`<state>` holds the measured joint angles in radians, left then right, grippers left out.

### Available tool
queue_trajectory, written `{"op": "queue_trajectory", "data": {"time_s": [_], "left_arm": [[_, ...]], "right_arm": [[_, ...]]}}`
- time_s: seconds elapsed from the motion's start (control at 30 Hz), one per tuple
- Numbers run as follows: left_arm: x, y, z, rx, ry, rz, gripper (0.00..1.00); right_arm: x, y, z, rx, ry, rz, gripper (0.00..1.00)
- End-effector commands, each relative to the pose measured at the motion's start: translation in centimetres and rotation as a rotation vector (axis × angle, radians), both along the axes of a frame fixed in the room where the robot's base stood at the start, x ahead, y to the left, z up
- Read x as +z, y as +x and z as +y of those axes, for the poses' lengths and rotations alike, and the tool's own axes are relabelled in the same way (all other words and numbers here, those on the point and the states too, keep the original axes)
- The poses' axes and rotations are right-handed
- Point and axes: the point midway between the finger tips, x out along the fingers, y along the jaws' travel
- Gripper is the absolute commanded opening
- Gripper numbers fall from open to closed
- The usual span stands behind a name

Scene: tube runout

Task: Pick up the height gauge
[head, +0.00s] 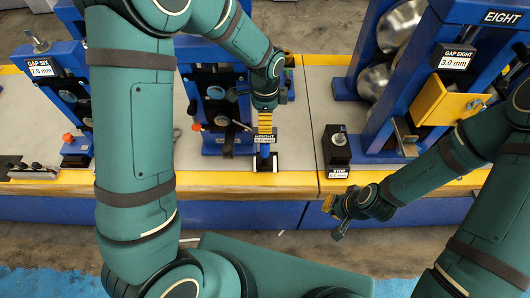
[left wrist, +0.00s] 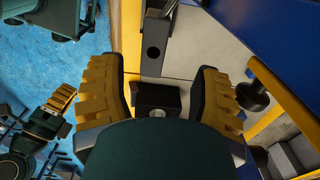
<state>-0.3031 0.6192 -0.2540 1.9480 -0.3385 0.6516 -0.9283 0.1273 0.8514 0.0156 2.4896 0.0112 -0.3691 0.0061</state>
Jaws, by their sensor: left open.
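The height gauge (head: 265,152), a blue post with a black HEIGHT label and a dark base, stands near the front edge of the bench in the head view. My left gripper (head: 265,120) points down just above it, its near yellow finger over the label. In the left wrist view my left gripper (left wrist: 162,85) is open, its yellow fingers wide apart. A dark post with a hole (left wrist: 153,52) shows ahead between the fingertips and appears to be the gauge; I cannot tell its full shape. My right gripper (head: 334,219) is off the bench's front, its fingers apart and empty.
A black STOP block (head: 338,155) with a silver knob sits right of the gauge. Blue gap stations (head: 62,95) stand left and behind. Station EIGHT (head: 455,60) with a yellow flap (head: 445,103) rises at right.

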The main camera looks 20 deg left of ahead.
Motion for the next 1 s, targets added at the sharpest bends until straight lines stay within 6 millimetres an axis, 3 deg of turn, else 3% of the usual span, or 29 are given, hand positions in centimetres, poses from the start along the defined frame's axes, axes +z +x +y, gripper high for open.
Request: {"op": "queue_trajectory", "data": {"time_s": [0.33, 0.6, 0.93, 0.97, 1.0], "left_arm": [[-3.0, -0.3, 0.0, 0.001, 0.000, 0.002, 0.64], [-6.7, -0.8, 0.0, 0.000, 0.000, 0.001, 0.64], [-7.2, -0.7, 0.0, 0.001, -0.001, 0.000, 0.64], [-7.2, -0.7, 0.0, 0.001, -0.001, -0.001, 0.59], [-7.2, -0.7, 0.0, 0.001, -0.001, 0.000, 0.45]], "right_arm": [[-0.4, -0.2, 0.0, 0.002, 0.000, 0.003, 0.00], [-1.0, -0.4, 0.1, 0.006, 0.002, 0.007, 0.00], [-1.0, -0.4, 0.1, 0.006, 0.002, 0.008, 0.00], [-1.0, -0.4, 0.1, 0.006, 0.002, 0.008, 0.00], [-1.0, -0.4, 0.1, 0.006, 0.002, 0.008, 0.00]]}}
